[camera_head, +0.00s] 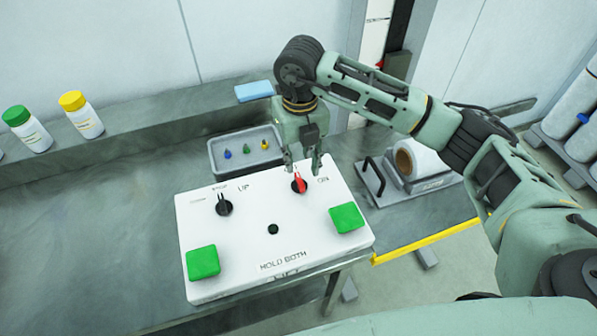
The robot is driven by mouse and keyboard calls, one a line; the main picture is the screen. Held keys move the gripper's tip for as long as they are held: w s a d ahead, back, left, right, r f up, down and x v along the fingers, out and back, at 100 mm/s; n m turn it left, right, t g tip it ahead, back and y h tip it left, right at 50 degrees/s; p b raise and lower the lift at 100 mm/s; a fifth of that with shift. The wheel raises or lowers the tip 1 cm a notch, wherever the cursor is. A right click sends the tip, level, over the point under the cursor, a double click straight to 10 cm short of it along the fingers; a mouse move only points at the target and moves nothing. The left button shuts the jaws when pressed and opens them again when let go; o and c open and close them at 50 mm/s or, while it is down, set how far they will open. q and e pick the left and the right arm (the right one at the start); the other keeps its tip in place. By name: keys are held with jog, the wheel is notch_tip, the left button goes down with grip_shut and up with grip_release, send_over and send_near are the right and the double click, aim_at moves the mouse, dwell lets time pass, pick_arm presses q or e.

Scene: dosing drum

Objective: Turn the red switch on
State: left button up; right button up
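The red switch (299,185) is a red knob on a dark round base, at the upper right of a white control box (250,230). The word "ON" is printed to its right; the lettering above it is largely hidden by my gripper. The knob's long side runs roughly up and down in the picture. My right gripper (302,170) points down at the knob with its two fingers apart, one to each side of the knob's upper end. I cannot tell if they touch it. My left gripper is not in view.
The box also bears a black switch (224,206), two green buttons (203,262) (347,217) and a small black hole. Behind it is a grey tray (218,159) with small coloured pieces. A roll holder (420,165) stands to the right.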

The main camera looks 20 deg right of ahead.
aim_at(299, 179)
notch_tip(299, 179, down, 5)
jog(key=shift+s+f+p, duration=0.1)
jog(key=shift+p, duration=0.65)
jog(key=shift+a+f, duration=0.1)
jog(key=shift+f, duration=0.55)
grip_shut()
